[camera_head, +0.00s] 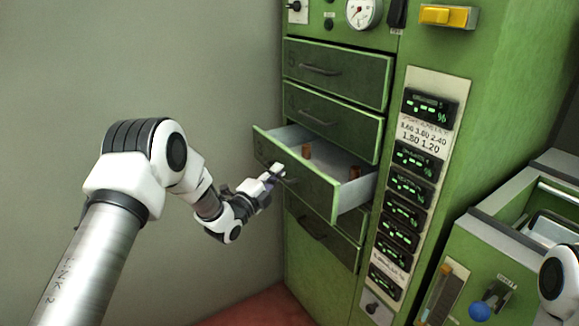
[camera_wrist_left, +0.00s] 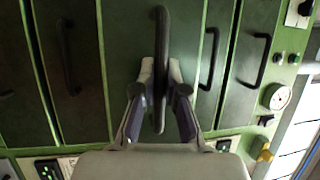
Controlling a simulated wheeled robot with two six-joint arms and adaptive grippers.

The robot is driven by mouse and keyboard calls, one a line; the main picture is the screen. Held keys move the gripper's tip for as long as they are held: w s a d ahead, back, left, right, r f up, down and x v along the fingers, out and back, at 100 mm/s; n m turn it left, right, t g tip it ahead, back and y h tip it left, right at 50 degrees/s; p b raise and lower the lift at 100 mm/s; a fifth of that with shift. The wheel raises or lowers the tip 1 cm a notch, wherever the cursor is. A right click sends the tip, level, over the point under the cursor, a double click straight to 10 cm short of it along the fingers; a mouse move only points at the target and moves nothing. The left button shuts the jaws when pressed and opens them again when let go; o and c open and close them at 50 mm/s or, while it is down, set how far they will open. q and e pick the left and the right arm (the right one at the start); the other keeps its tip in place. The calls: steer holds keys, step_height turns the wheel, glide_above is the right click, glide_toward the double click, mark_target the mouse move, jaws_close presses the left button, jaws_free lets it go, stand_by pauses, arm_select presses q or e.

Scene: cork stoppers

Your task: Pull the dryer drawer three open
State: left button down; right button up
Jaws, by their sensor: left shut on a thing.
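The third drawer from the top (camera_head: 315,188) of the green dryer cabinet stands partly out, with its pale inside showing. Two brown corks, one toward the left (camera_head: 306,151) and one toward the right (camera_head: 354,172), are in it. My left gripper (camera_head: 277,171) is at the drawer's front, shut on its handle. In the left wrist view the dark bar handle (camera_wrist_left: 160,45) runs between the two fingers of the left gripper (camera_wrist_left: 160,95). My right gripper is not in view.
Two closed drawers, the top one (camera_head: 340,72) and the second (camera_head: 330,115), are above; another closed drawer (camera_head: 318,240) is below. A panel of green-lit displays (camera_head: 408,185) is to the right. The floor and wall space left of the cabinet is clear.

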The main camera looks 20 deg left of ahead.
arm_select(q)
steer(key=s+a+p, duration=0.2)
steer(key=s+a, duration=0.3)
steer(key=s, duration=0.2)
steer(key=shift+s+a+f, duration=0.2)
steer(key=shift+s+a, duration=0.15)
steer(key=c, duration=1.2)
jaws_free()
steer(key=shift+r, duration=0.1)
